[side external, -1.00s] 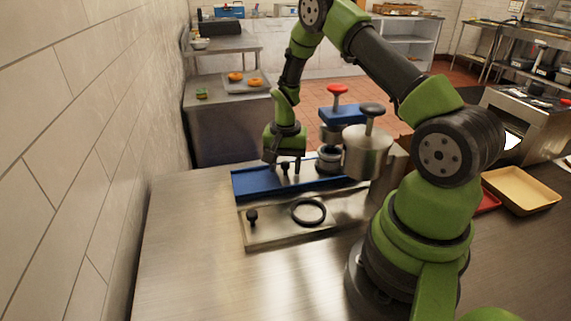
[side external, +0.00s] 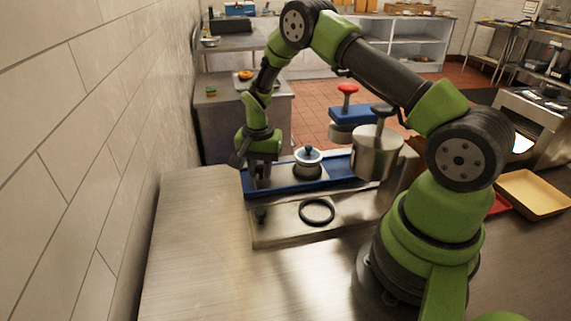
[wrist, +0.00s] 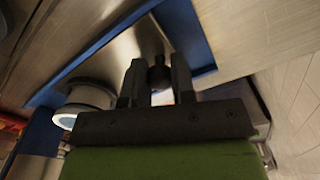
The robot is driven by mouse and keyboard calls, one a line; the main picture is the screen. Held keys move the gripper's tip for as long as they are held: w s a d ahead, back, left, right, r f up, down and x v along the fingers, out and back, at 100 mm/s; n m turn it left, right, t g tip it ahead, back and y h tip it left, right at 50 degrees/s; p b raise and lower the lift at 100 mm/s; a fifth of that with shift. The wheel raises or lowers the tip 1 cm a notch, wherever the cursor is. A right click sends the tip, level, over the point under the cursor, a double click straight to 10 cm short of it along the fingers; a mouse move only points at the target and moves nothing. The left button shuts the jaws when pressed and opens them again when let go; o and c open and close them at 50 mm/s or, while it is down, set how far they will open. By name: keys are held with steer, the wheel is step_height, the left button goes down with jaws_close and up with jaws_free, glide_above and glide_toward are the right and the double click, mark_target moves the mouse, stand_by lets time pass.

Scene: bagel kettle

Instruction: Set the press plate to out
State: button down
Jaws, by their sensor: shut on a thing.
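The press plate is a metal slide in a blue rail (side external: 283,184) at the back of the bench fixture. A dark cup with a white rim and blue centre (side external: 308,163) rides on it, left of the blue press head (side external: 353,116) with its red knob. My gripper (side external: 262,178) is at the left end of the rail. In the wrist view my gripper (wrist: 158,88) has its fingers on either side of the plate's black knob (wrist: 158,72), shut on it. The cup's pale rim shows at left there (wrist: 88,98). The fingers partly hide the knob.
A front metal plate (side external: 285,228) carries a second black knob (side external: 262,215) and a black ring (side external: 316,212). A metal pot-shaped weight (side external: 376,155) stands to the right. A tan tray (side external: 531,195) lies farther right. A tiled wall bounds the left; bench in front is clear.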

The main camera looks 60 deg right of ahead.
mark_target(248, 182)
steer(key=shift+w+a, duration=1.05)
steer(key=c, duration=0.9)
jaws_free()
steer(key=shift+c, duration=0.2)
steer(key=shift+r, duration=0.1)
step_height(248, 182, up, 10)
